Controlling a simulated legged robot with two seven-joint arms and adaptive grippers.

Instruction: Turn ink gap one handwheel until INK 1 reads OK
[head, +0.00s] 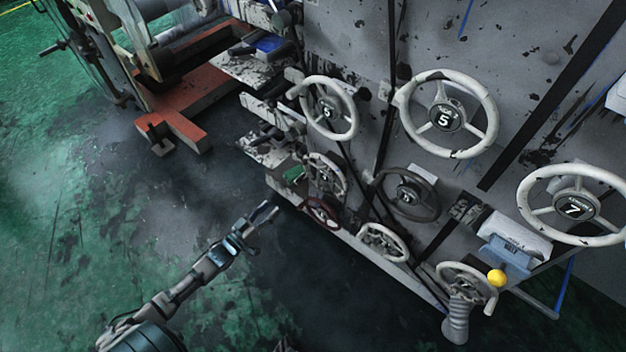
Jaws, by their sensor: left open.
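Several handwheels stand out from the grey, paint-chipped panel. White wheels marked 6 (328,108), 5 (445,118) and 7 (575,206) have readable hubs. Smaller wheels sit lower: a dark grey one (408,193), a white one (383,242), a worn grey one (325,175) and a dark red one (320,213). I cannot tell which is ink gap one, and no INK 1 reading is legible. My left gripper (262,214) is open and empty, left of the red wheel and apart from it.
Shelves (262,62) jut from the panel's left edge. A red-brown frame (190,95) stands at the upper left. Green floor (80,200) is clear at left.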

